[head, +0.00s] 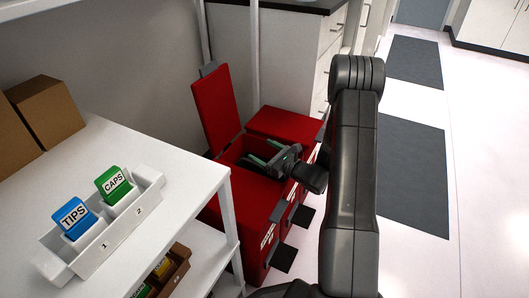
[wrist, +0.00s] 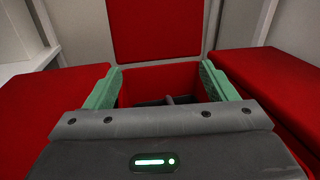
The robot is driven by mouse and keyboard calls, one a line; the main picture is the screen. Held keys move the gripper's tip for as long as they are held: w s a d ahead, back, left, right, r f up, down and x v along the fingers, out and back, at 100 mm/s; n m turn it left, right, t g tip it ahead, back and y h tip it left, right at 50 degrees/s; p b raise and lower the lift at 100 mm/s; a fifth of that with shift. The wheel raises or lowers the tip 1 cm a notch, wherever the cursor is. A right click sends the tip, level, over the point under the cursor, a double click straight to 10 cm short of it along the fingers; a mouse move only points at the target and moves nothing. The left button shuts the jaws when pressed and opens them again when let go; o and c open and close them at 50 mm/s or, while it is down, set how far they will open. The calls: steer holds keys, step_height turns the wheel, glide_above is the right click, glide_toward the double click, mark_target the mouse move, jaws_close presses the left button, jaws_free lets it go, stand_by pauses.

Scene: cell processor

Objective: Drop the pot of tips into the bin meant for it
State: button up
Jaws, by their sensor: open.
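A blue block labelled TIPS (head: 75,218) stands in slot 1 of a white rack on the left shelf. My gripper (head: 262,154) is over a red bin whose lid (head: 213,108) stands open. In the wrist view my gripper (wrist: 162,70) has its two green fingers wide apart, with nothing between them. The open bin's red inner wall (wrist: 160,79) shows between the fingers. Something dark with a grey upright piece (wrist: 170,99) shows low inside the bin; I cannot tell what it is. No pot shows in the gripper.
A green block labelled CAPS (head: 113,184) stands in slot 2 of the white rack (head: 112,234). Closed red bins flank the open one, at left (wrist: 50,100) and right (wrist: 270,85) in the wrist view. Black pedals (head: 283,258) stick out in front. Open floor lies to the right.

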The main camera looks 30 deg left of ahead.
steer(key=shift+d, duration=0.1)
steer(key=s+d+p, duration=0.1)
steer(key=d+p, duration=0.2)
steer(key=d, duration=1)
steer(key=shift+s+d, duration=0.3)
steer(key=shift+a, duration=0.1)
steer(key=w+a+b, duration=0.1)
steer(key=a+b, duration=0.1)
steer(key=a, duration=0.9)
steer(key=shift+w+a+b, duration=0.2)
steer(key=shift+a+b, duration=0.2)
